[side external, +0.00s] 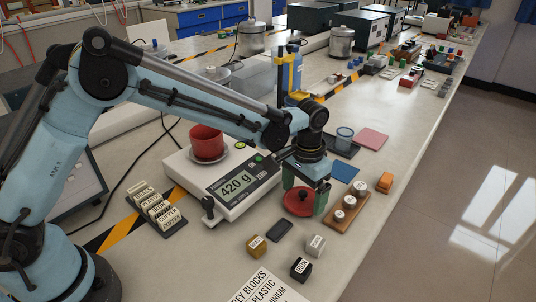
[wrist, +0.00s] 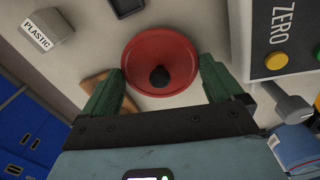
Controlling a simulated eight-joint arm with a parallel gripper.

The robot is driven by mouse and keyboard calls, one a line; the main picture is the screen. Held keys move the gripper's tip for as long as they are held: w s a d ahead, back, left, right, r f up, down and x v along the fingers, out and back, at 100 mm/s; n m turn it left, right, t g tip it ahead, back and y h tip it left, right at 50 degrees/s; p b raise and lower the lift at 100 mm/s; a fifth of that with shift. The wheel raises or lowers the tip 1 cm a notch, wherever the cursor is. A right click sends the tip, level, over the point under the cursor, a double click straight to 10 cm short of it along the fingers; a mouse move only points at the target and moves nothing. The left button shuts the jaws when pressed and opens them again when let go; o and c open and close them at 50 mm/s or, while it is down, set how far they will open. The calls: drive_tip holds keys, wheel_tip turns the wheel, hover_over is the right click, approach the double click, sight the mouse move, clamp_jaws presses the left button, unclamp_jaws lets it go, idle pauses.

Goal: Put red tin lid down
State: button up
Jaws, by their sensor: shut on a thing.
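The red tin lid (side external: 297,207) is a round red disc with a black knob, at the right of the scale. In the wrist view the lid (wrist: 160,45) lies between the two green fingers of my gripper (wrist: 160,85), which are shut on its rim at opposite sides. In the side view my gripper (side external: 306,197) points down over the bench, knob side of the lid up. The lid is low by the bench top; whether it touches is hard to tell. A red tin (side external: 207,140) stands on the scale (side external: 226,186), which reads 420 g.
A wooden weight block (side external: 341,222) is close to the right of the lid. A dark tray (side external: 280,231) and small labelled blocks (side external: 301,268) lie in front. A blue pad (side external: 345,172) and an orange block (side external: 385,183) lie beyond. The bench edge is to the right.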

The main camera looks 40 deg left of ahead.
drive_tip(key=shift+f, duration=0.5)
drive_tip(key=shift+f, duration=0.15)
drive_tip(key=o, duration=0.7)
drive_tip(key=shift+c, duration=0.2)
